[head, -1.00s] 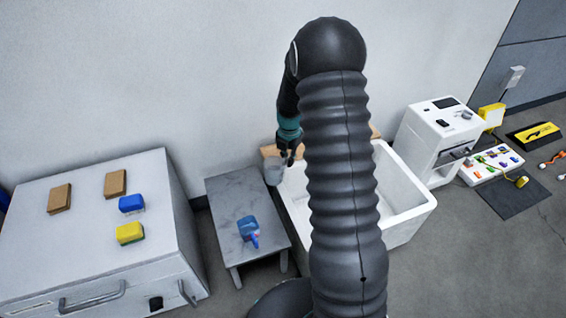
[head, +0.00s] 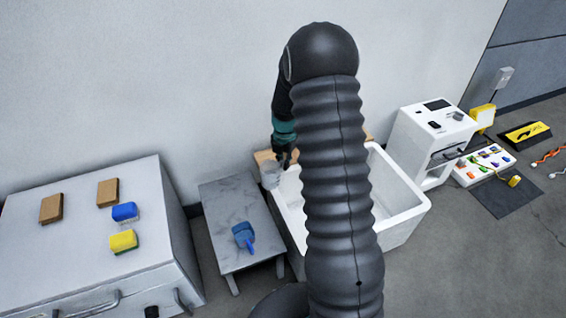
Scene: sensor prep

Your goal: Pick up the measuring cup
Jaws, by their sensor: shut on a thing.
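The measuring cup (head: 270,176) is a small, clear, greyish cup at the left rim of the white sink. My gripper (head: 279,163) is at the cup's upper right edge and is shut on it. The fingertips are small and dark in this view, so the exact grip on the cup is hard to make out. My arm hides part of the sink behind it.
The white sink (head: 408,212) stands right of a grey table (head: 224,208) holding a blue brush (head: 243,236). A white cabinet (head: 60,255) with sponges and brown blocks is at left. A white machine (head: 428,140) stands at right.

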